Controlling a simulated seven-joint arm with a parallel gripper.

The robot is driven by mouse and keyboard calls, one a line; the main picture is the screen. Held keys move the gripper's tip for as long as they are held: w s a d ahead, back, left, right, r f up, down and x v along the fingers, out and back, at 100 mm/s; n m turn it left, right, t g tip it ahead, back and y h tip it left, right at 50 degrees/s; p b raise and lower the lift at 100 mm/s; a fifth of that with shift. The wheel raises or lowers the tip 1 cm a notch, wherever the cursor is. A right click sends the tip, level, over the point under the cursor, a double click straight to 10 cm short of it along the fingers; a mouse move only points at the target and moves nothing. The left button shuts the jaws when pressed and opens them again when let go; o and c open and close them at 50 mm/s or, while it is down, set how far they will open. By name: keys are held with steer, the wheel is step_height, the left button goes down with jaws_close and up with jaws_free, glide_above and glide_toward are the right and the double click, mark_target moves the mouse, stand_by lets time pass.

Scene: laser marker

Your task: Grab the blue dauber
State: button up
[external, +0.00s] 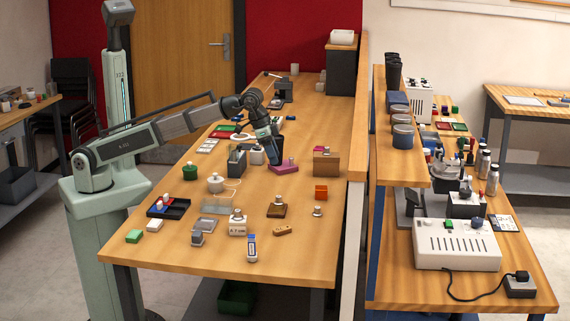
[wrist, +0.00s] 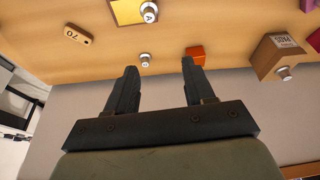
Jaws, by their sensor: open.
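A small upright white-and-blue bottle (external: 251,248), which looks like the blue dauber, stands near the front edge of the long wooden table in the external view. It does not show in the wrist view. My gripper (external: 276,160) is over the far middle of the table, well away from the bottle, beside a magenta block (external: 284,166). In the wrist view my gripper (wrist: 159,72) has its two dark fingers apart, with nothing between them.
An orange block (external: 321,191), a small silver knob (external: 317,211), a brown box (external: 326,163) and a tan piece (external: 282,231) lie on the right side. A white block with a knob (external: 237,224) stands close to the bottle. A dark tray (external: 181,212) is at left. A partition (external: 352,170) borders the table.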

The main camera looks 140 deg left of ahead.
steer(key=w+d+f+m+h, duration=0.2)
steer(key=w+d, duration=1.1)
steer(key=n+t+h, duration=0.1)
steer(key=n+h, duration=0.3)
steer(key=n, duration=1.7)
glide_above(252, 255)
steer(key=s+a, duration=0.2)
step_height(252, 255, down, 8)
steer(key=shift+w+d+r, duration=0.1)
steer(key=shift+w+r, duration=0.05)
steer(key=shift+r, duration=0.1)
steer(key=shift+x, duration=2.65)
steer(key=shift+d, duration=0.15)
steer(key=shift+c, duration=0.2)
jaws_close()
